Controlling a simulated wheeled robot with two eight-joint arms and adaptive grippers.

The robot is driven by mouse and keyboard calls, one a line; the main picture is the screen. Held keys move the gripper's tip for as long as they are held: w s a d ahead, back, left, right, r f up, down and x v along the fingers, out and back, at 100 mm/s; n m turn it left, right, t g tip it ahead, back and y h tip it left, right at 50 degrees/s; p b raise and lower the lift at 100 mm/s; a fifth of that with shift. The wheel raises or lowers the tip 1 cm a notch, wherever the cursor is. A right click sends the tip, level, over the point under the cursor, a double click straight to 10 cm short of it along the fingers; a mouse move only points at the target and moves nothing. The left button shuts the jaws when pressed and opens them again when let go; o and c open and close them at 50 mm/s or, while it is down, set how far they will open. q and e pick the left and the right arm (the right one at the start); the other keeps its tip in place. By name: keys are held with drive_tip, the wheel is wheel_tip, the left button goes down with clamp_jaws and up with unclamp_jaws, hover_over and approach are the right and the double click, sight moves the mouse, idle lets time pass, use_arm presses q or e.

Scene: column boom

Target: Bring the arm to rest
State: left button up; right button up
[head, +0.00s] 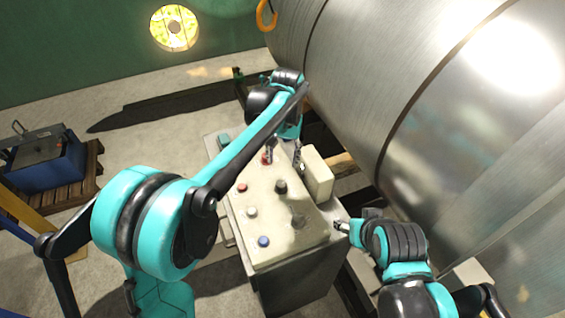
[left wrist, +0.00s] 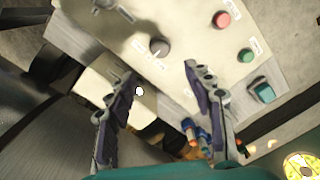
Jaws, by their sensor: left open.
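My left arm (head: 250,140) reaches in from the left and bends down over a cream control box (head: 275,250). My left gripper (head: 283,155) points down at the box's far end, open, with nothing between its fingers. In the left wrist view its two fingers (left wrist: 164,72) stand well apart above the panel (left wrist: 190,50), short of a black knob (left wrist: 159,47). My right gripper (head: 342,226) is at the box's right edge, pointing left. Its fingers are too small to tell open from shut.
The panel carries a red button (head: 242,187), a blue button (head: 263,240) and a black knob (head: 281,186). A large metal cylinder (head: 430,110) fills the right side. A blue case (head: 45,165) sits on a pallet at left. Bare floor lies between.

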idle(0.4)
use_arm(q)
drive_tip(key=s+a+r+n+t+b, duration=0.1)
drive_tip(key=s+a+r+t, duration=0.25)
drive_tip(key=s+a, duration=0.8)
drive_tip(key=s+a+f+t, duration=0.2)
drive_tip(key=s+a+f, duration=0.1)
drive_tip(key=s, duration=0.2)
drive_tip(key=s+a+f+n+t+b, duration=0.1)
drive_tip(key=s+a+f, duration=0.2)
drive_tip(key=s, duration=0.2)
drive_tip(key=shift+a+t, duration=0.35)
drive_tip(key=shift+a, duration=0.05)
